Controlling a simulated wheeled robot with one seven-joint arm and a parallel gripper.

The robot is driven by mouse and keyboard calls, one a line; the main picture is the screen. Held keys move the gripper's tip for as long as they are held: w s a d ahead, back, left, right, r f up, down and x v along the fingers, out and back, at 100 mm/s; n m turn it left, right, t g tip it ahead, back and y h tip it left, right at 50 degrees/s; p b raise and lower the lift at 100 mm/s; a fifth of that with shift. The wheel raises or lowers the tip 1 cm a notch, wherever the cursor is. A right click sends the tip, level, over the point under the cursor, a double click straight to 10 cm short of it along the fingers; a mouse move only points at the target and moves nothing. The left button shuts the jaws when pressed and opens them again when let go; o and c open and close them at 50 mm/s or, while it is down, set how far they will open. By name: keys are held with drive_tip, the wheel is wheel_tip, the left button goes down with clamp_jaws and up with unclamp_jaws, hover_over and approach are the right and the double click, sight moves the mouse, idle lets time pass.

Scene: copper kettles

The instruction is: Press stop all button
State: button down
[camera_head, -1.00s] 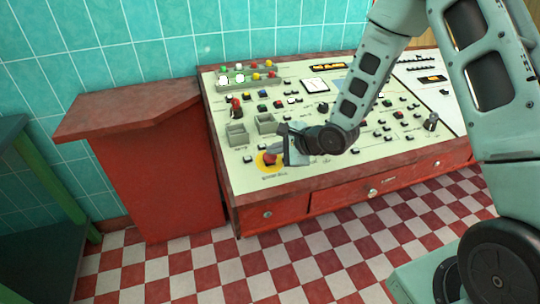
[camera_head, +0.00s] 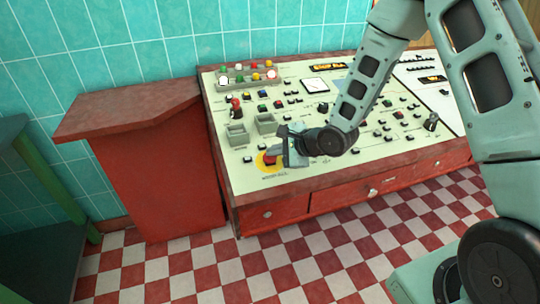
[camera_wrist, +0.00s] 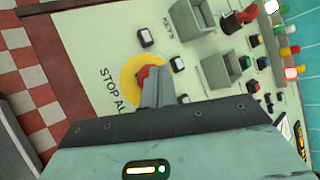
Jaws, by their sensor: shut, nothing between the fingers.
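The stop all button is a red knob (camera_wrist: 145,72) on a yellow disc (camera_wrist: 128,82), with "STOP AL" lettering visible beside it in the wrist view. In the head view the yellow disc (camera_head: 261,164) lies near the front left corner of the cream control panel (camera_head: 240,183). My gripper (camera_head: 275,151) is shut and empty, its fingertips down at the red knob and seeming to touch it. The fingers (camera_wrist: 152,80) hide part of the knob in the wrist view. How far the knob is pressed in I cannot tell.
Two grey open boxes (camera_head: 237,134) stand behind the button. A red-knobbed lever (camera_head: 236,107) and a row of coloured lamps (camera_head: 248,75) lie farther back. A lit orange display (camera_head: 328,67) is at the rear. A red side counter (camera_head: 130,113) adjoins on the left.

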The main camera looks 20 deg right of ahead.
drive_tip(key=shift+s+r+p, duration=0.15)
drive_tip(key=shift+r+p, duration=0.6)
drive_tip(key=shift+p, duration=0.1)
drive_tip(key=shift+r, duration=0.1)
drive_tip(key=r+p, duration=0.2)
drive_tip(key=s+r+p, duration=0.1)
drive_tip(key=r+p, duration=0.1)
drive_tip(key=shift+r+p, duration=0.35)
drive_tip(key=shift+p, duration=0.05)
idle(0.3)
